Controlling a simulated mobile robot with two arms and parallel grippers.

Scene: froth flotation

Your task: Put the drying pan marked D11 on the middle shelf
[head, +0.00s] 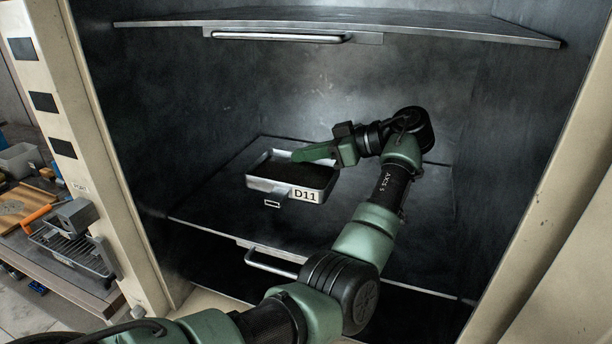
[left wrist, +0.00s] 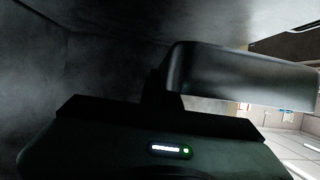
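The drying pan marked D11 (head: 318,195) is a shallow light-metal tray with dark contents. In the head view it is level at the middle shelf (head: 385,235), towards its left; I cannot tell whether it fully rests there. My left gripper (head: 308,153) reaches in from the right, its green fingers over the pan's back rim. Whether the fingers are clamped on the rim is hidden. In the left wrist view a dark grey metal wall (left wrist: 240,75) is very close in front of the gripper, probably the pan. My right gripper is not in view.
The upper shelf (head: 420,22) with its bar handle hangs above the arm. The middle shelf has a front handle (head: 270,263) and a small label. A bench with tools (head: 70,255) stands outside, left.

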